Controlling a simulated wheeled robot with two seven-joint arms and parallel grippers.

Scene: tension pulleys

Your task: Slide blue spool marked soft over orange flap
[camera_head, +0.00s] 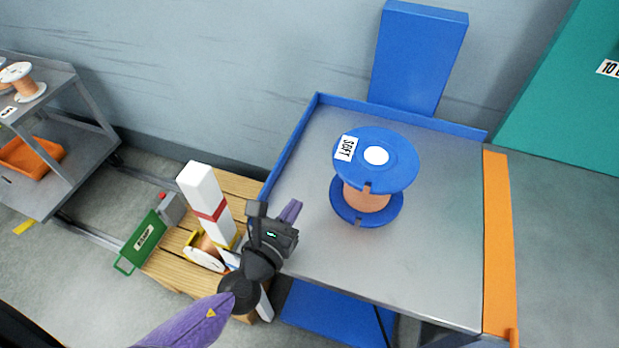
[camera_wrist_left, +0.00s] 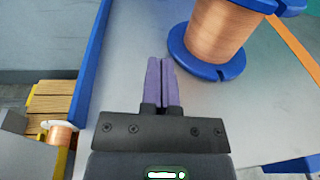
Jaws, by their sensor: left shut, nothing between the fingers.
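The blue spool (camera_head: 376,170), wound with copper-coloured wire and labelled SOFT, stands upright on the grey metal tabletop (camera_head: 430,270). The orange flap (camera_head: 498,240) runs along the table's right edge, and the spool stands apart from it. My left gripper (camera_head: 291,211) is over the table's left part, left of the spool and not touching it. In the left wrist view its purple fingers (camera_wrist_left: 161,82) are together and empty, with the spool (camera_wrist_left: 218,35) ahead to the right. The flap also shows in the left wrist view (camera_wrist_left: 295,48). My right gripper is not in view.
A blue raised rim (camera_head: 290,150) borders the table's left and back sides. A wooden platform (camera_head: 235,187) with a white post (camera_head: 203,190) and a green panel (camera_head: 143,240) is at left. A grey cart (camera_head: 70,165) stands far left. The tabletop around the spool is clear.

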